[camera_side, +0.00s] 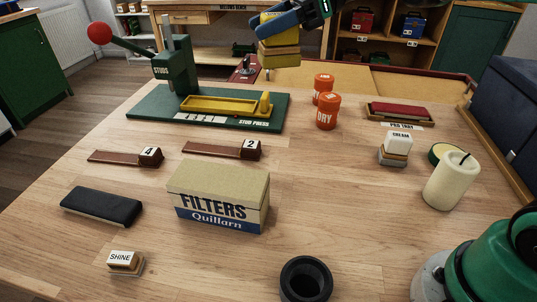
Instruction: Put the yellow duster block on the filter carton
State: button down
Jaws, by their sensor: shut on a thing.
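The filter carton (218,196), a tan-topped box marked FILTERS Quillarn, stands closed on the bench, left of the middle. My gripper (284,24) is at the top of the picture, shut on the yellow duster block (279,46). The carton's top is bare.
The green stud press (220,108) with its yellow tray is behind the carton. Two brown numbered pieces (222,149) (126,156), a dark pad (101,206) and a SHINE block (124,262) lie nearby. Orange DRY tubs (328,111), a CREAM block (396,149) and a cream candle (451,181) stand right.

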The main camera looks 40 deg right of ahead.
jog(key=s+a+r+n+g+y, duration=0.1)
jog(key=s+a+r+n+g, duration=0.1)
jog(key=a, duration=0.5)
jog(key=s+a+r+n+g, duration=0.1)
jog(key=a+r+n+g, duration=0.15)
jog(key=a, duration=0.45)
send_over(209, 182)
notch_tip(209, 182, down, 15)
jog(key=shift+f, duration=2.35)
jog(key=shift+f, duration=0.1)
jog(key=shift+c, duration=1.4)
grip_release()
